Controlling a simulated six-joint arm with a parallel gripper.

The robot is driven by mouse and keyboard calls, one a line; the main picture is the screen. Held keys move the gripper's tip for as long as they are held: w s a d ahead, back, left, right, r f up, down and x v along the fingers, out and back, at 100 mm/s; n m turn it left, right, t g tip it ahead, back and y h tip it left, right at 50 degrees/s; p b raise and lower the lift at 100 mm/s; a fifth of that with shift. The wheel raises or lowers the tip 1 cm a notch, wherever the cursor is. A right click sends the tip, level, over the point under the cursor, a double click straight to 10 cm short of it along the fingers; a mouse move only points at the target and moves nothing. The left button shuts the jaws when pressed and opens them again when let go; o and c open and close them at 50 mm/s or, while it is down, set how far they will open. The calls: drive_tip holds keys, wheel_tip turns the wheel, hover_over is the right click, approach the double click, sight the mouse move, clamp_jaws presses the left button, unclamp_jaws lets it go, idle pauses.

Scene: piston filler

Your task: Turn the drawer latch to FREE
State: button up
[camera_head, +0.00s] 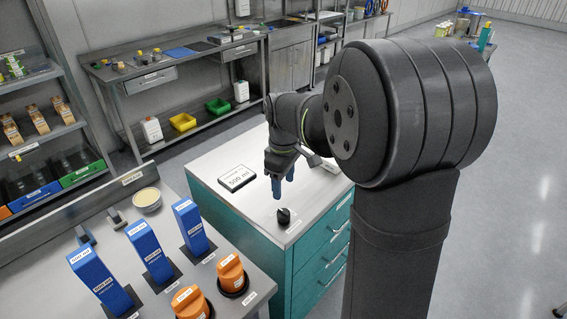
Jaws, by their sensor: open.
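A small black knob (284,216), which looks like the drawer latch, sits on the light top of the teal drawer cabinet (318,262) near its front. A small label is beside it, too small to read, so I cannot tell its setting. My gripper (282,190) has blue fingertips and points down. It is open and empty, above and slightly behind the knob in the picture, apart from it.
Blue boxes (148,252) and orange-capped items (232,274) stand on the left bench, with a bowl (147,199) behind. My arm hides the cabinet's right side.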

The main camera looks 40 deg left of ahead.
wheel_tip(320, 180, up, 6)
hover_over(284, 213)
drive_tip(key=shift+a+r, duration=0.1)
drive_tip(key=shift+r, duration=0.1)
idle(0.5)
wheel_tip(284, 213, down, 18)
drive_tip(key=shift+r, duration=0.25)
idle(0.3)
drive_tip(key=shift+r, duration=0.1)
drive_tip(key=m, duration=0.3)
drive_tip(key=shift+m, duration=0.4)
drive_tip(key=m, duration=0.4)
drive_tip(key=shift+m, duration=0.3)
drive_tip(key=m, duration=0.8)
drive_tip(key=shift+m, duration=0.3)
idle(1.5)
